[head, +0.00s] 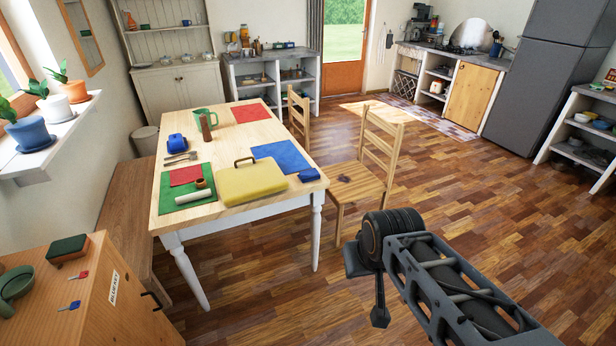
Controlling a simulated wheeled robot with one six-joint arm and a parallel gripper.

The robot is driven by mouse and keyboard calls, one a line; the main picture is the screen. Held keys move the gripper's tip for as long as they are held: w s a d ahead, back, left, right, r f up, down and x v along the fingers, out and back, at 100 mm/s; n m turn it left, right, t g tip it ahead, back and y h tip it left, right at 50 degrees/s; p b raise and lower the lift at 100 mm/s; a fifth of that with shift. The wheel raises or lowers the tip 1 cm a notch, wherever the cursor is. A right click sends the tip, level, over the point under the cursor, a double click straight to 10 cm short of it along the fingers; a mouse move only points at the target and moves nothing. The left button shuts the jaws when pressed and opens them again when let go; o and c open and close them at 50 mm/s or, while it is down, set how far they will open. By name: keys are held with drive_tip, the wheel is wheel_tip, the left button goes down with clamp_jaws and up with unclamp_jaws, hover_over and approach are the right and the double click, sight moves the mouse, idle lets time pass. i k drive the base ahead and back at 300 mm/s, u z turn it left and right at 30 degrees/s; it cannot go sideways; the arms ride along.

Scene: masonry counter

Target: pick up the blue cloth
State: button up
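A small, dark blue folded piece (309,175) that looks like cloth lies at the table's right front corner. A larger flat blue rectangle (281,156), a mat or cloth, lies just behind it. I cannot tell for sure which one is the blue cloth. My gripper (369,290) is at the end of my arm in the lower right, over the floor, apart from the table. Its fingers are hard to make out, and I see nothing held.
The wooden table (225,140) also bears a yellow case (250,183), a green mat (180,214), a green mug (204,119) and a blue butter dish (176,143). A chair (362,180) stands at its right side. Floor (450,190) to the right is clear.

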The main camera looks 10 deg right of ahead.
sight(310, 175)
drive_tip(key=u, duration=0.8)
drive_tip(key=i, duration=2.1)
drive_tip(key=z, duration=1.4)
